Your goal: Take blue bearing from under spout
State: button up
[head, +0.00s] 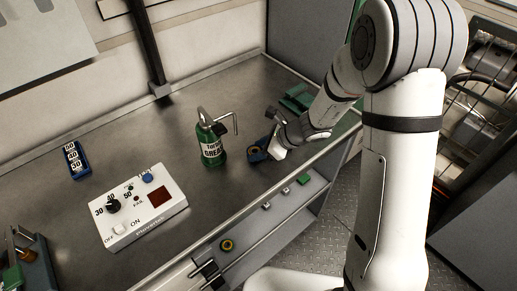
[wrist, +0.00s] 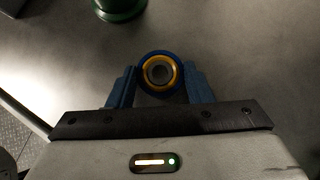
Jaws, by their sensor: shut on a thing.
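The blue bearing (wrist: 160,55) shows in the wrist view as a blue ring with a yellow inner ring and a dark centre. My gripper (wrist: 160,85) is shut on it, with one blue finger on each side. In the head view my gripper (head: 262,152) is just right of the green grease dispenser (head: 212,148), over the bench. The dispenser's bent metal spout (head: 236,122) points right and down. The bearing is apart from the dispenser, whose green base (wrist: 119,8) shows at the top of the wrist view. Whether the bearing touches the bench is unclear.
A white control box (head: 135,212) and a small blue numbered holder (head: 75,160) stand on the left of the bench (head: 160,130). A green tray (head: 296,98) lies behind my wrist. A lower ledge holds a yellow-and-black ring (head: 227,245) and small green parts.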

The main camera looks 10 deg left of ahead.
jog(key=o, duration=1.1)
jog(key=shift+r, duration=0.1)
jog(key=v, duration=0.7)
jog(key=shift+d+r, duration=0.25)
jog(key=shift+d, duration=0.05)
